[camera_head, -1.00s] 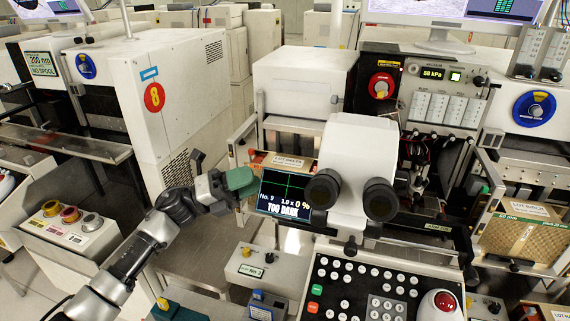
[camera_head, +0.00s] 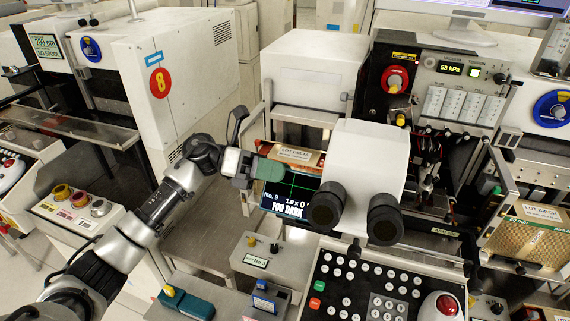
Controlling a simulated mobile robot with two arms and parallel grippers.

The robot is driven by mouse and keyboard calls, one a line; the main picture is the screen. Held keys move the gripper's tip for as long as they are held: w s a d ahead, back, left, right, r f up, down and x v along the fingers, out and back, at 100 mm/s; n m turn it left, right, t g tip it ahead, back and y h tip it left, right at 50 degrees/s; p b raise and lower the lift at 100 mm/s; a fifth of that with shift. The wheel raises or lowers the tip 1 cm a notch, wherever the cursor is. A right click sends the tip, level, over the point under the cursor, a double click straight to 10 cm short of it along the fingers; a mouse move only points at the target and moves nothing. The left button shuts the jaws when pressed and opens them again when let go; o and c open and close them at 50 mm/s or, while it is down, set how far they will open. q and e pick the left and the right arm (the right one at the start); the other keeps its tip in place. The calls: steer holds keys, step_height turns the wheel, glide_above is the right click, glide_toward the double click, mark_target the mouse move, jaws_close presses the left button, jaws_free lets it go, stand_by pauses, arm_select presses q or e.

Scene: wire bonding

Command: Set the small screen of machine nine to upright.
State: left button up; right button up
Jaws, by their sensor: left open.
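The small screen (camera_head: 296,207) of machine nine is dark with a green cross and reads "No. 9" and "TOO DARK". It sits left of the white microscope head (camera_head: 367,160) and leans slightly in the picture. The eyepieces (camera_head: 385,219) cover its lower right part. My left gripper (camera_head: 262,170), with green finger pads, is open at the screen's upper left corner and overlaps it. I cannot tell whether it touches the screen. My right gripper is not in view.
A keypad panel (camera_head: 334,287) with a red trackball (camera_head: 438,307) lies below the microscope. A white control box (camera_head: 262,258) stands below the screen. Machine eight (camera_head: 175,90) stands to the left.

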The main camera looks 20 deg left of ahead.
arm_select(q)
steer(key=shift+d, duration=0.9)
steer(key=shift+c, duration=0.4)
jaws_close()
